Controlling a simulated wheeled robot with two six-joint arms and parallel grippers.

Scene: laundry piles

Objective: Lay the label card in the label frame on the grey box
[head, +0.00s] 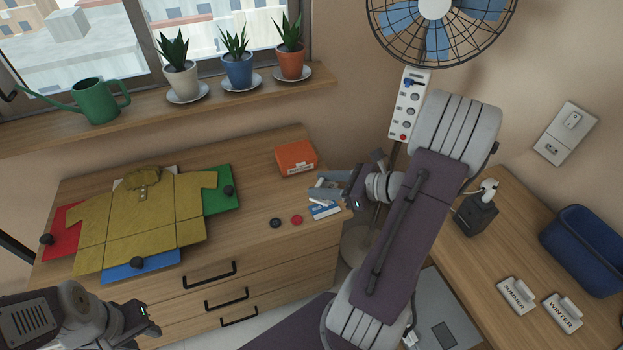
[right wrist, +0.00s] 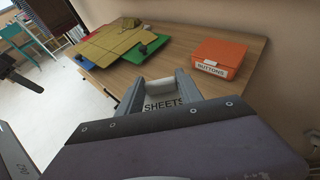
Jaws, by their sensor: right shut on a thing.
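My right gripper (head: 325,190) is shut on a white label card, above the right front edge of the wooden dresser. In the right wrist view the card (right wrist: 163,103) sits between the two fingers of the gripper (right wrist: 160,92) and reads SHEETS. A blue and white item (head: 324,211) shows just below the gripper in the head view; I cannot tell what it is. My left gripper (head: 148,318) is over the lower left, apart from the dresser, its fingertips unclear. I cannot make out the grey box or its label frame for certain in either view.
The right table holds SUMMER (head: 516,295) and WINTER (head: 563,313) tags and a blue bin (head: 585,250). A fan (head: 440,30) stands behind.

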